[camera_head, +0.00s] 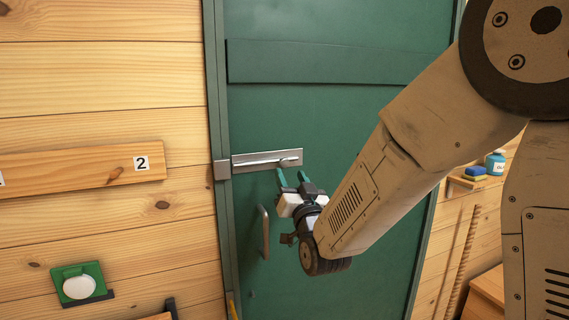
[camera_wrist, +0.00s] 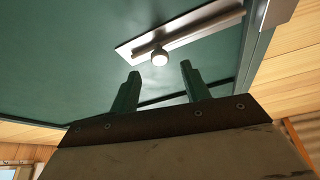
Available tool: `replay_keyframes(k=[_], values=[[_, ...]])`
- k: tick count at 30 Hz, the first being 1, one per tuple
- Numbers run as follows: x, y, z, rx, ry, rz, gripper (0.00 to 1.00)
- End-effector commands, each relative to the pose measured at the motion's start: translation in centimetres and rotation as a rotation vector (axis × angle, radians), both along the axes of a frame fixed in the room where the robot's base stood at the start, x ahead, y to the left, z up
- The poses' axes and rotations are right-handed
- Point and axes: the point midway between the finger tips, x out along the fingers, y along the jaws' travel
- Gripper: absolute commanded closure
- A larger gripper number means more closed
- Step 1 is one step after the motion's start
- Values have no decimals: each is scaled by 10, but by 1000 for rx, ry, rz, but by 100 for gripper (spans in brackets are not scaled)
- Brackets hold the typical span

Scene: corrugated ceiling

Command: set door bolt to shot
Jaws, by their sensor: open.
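The door bolt (camera_head: 250,163) is a silver bar on a flat metal plate, fixed level across the green door (camera_head: 330,120). Its round knob (camera_wrist: 159,57) is near the plate's right end in the head view. A metal keeper (camera_head: 221,170) sits on the door frame to the left; it also shows in the wrist view (camera_wrist: 277,12). In the wrist view a gap shows between plate and keeper, with no rod clearly across it. My gripper (camera_head: 292,176) is open and empty, just below the bolt. In the wrist view the knob appears between and beyond the green fingertips (camera_wrist: 160,70).
A door handle (camera_head: 263,232) stands upright below the bolt, left of my gripper. A wooden board marked 2 (camera_head: 110,165) and a green holder (camera_head: 80,284) are on the left wall. A shelf (camera_head: 467,182) with a blue jar (camera_head: 495,163) is at right.

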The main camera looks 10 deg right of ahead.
Motion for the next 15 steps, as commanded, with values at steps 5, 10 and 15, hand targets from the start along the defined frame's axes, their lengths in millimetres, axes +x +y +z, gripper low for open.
replay_keyframes(k=[5,10,15], values=[[28,3,11,-1,0,0,53],[49,5,20,-1,1,0,53],[60,6,24,-1,2,0,53]])
